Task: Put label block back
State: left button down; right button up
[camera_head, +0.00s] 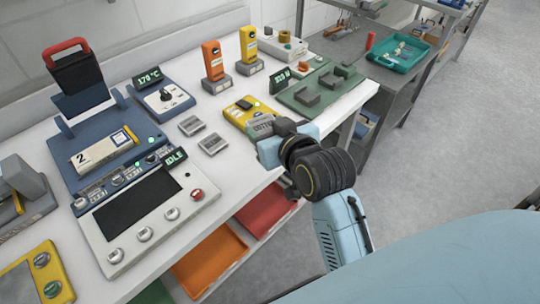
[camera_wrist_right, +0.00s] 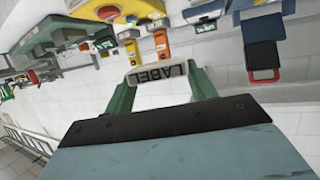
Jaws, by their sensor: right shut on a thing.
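My right gripper (camera_head: 264,136) is shut on the grey label block (camera_wrist_right: 160,75), whose lettering reads LABEL in the right wrist view. The block sits between the two green fingers there. In the head view a grey block with dark lettering (camera_head: 262,125) shows at the fingertips, in front of the yellow device (camera_head: 240,107); whether it touches anything below is hard to tell. Two more small grey blocks, one (camera_head: 192,125) and another (camera_head: 213,144), lie flat on the white table (camera_head: 235,170) to the left of the gripper. My left gripper is not in view.
The blue machine (camera_head: 150,165) with its IDLE display stands at left. An orange handset (camera_head: 212,60) and a yellow handset (camera_head: 248,43) stand upright at the back. A green fixture (camera_head: 322,90) lies right of the yellow device. Free table lies around the loose grey blocks.

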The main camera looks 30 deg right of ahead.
aim_at(243, 172)
jog(key=shift+w+a+r+n+y, duration=0.25)
jog(key=shift+w+a+n+y, duration=0.05)
jog(key=a+f+n+y+b, duration=0.1)
jog(key=f, duration=0.3)
jog(key=w+a+f+n+y+b, duration=0.1)
jog(key=a+f, duration=0.1)
jog(key=f, duration=0.3)
jog(key=w+a+f+n+y+b, duration=0.1)
jog(key=a+f+b, duration=0.1)
jog(key=f, duration=0.2)
jog(key=shift+w+f+g+y, duration=0.15)
jog(key=shift+w+g+y, duration=0.1)
jog(key=shift+g+y, duration=0.15)
jog(key=shift+f, duration=0.15)
jog(key=o, duration=1.1)
